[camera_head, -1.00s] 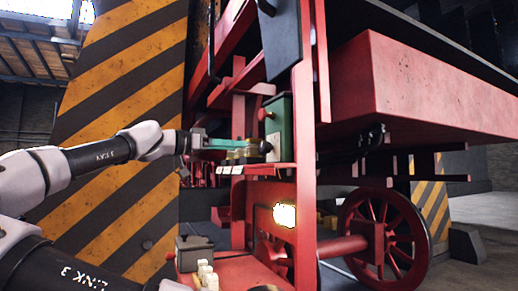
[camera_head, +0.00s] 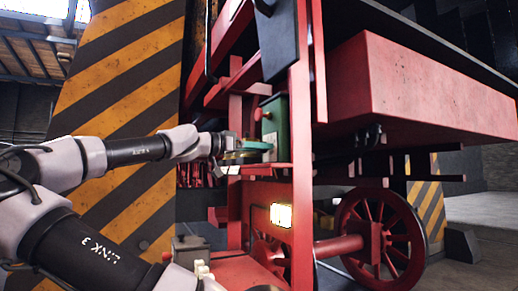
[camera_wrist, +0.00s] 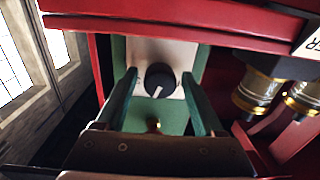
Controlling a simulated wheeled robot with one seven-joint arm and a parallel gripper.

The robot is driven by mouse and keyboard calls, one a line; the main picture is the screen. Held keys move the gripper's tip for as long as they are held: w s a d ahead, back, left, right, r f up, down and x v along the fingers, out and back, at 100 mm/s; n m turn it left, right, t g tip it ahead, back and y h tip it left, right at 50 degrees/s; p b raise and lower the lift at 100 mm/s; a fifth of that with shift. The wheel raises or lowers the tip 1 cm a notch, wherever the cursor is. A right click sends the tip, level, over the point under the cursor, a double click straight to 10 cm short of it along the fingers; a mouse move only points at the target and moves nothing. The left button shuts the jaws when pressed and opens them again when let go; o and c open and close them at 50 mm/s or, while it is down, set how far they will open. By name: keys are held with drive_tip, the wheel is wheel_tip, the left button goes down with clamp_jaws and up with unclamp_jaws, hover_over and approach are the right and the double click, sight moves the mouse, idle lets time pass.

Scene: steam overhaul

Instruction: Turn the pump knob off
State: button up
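The pump knob (camera_wrist: 160,80) is a round black dial with a white pointer line. It sits on the pale face of a green box (camera_wrist: 118,60), which also shows in the head view (camera_head: 277,125). My gripper (camera_wrist: 159,74) is open, with its two green fingers at the left and right of the knob and gaps on both sides. I cannot tell how far the fingertips are from the panel. In the head view my gripper (camera_head: 262,146) is in front of the green box's lower part, and the knob cannot be made out there.
Two brass and dark cylinders (camera_wrist: 258,90) stand close to the right of my gripper. A red beam (camera_wrist: 190,22) crosses above the box. In the head view, a red button (camera_head: 262,114) is on the box and a striped pillar (camera_head: 130,75) stands behind my arm.

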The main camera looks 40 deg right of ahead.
clamp_jaws()
drive_tip(key=shift+n, duration=0.3)
drive_tip(key=n, duration=0.7)
drive_tip(key=shift+n, duration=0.4)
drive_tip(key=n, duration=0.3)
drive_tip(key=shift+n+g, duration=0.3)
drive_tip(key=shift+n, duration=1.8)
